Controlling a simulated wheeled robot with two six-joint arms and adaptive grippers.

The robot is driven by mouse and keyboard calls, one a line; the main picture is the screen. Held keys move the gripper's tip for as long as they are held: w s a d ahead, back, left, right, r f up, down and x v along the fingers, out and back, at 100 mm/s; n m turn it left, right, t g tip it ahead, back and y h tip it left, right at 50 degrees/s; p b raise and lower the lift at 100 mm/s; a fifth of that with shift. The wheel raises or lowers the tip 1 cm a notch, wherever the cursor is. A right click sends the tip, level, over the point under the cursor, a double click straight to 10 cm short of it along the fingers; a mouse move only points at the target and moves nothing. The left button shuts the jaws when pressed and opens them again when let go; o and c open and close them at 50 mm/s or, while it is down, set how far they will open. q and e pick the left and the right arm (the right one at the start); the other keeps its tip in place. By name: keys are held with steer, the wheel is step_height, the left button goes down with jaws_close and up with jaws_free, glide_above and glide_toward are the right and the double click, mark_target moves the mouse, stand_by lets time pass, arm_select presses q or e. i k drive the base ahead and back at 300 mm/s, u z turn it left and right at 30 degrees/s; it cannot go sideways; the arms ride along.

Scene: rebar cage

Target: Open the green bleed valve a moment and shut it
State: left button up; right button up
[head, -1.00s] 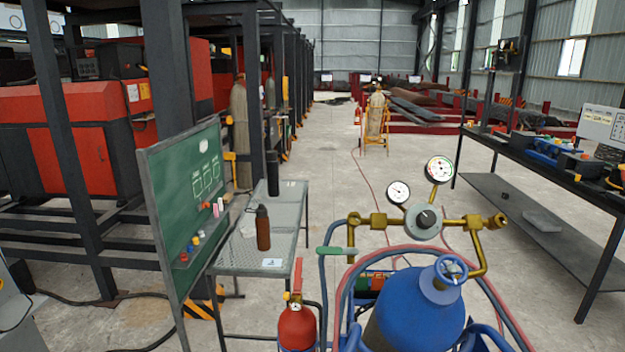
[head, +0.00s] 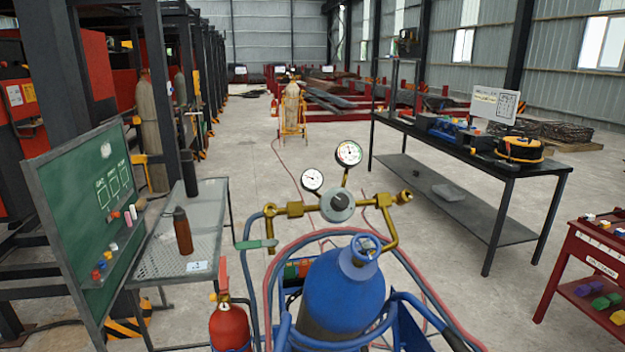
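The green bleed valve lever (head: 256,244) sticks out to the left from the lower left end of the brass pipework (head: 290,210). The lever lies roughly level, across the blue hose. A grey regulator body (head: 338,204) sits mid-pipe, with a small gauge (head: 312,179) and a larger gauge (head: 348,153) above it. The blue cylinder (head: 345,290) with its blue handwheel (head: 366,248) stands below, in a blue cart frame. Neither of my grippers shows in the head view.
A red fire extinguisher (head: 229,325) stands left of the cylinder. A mesh table (head: 170,262) with bottles and a green board (head: 85,205) are at left. A dark workbench (head: 470,160) and a red cart (head: 590,265) are at right. Red and blue hoses loop around the cylinder.

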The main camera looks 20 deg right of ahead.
mark_target(257, 243)
steer(key=u, duration=0.4)
steer(key=k, duration=0.45)
steer(key=u, duration=1)
steer(key=i, duration=1.05)
steer(key=z, duration=0.7)
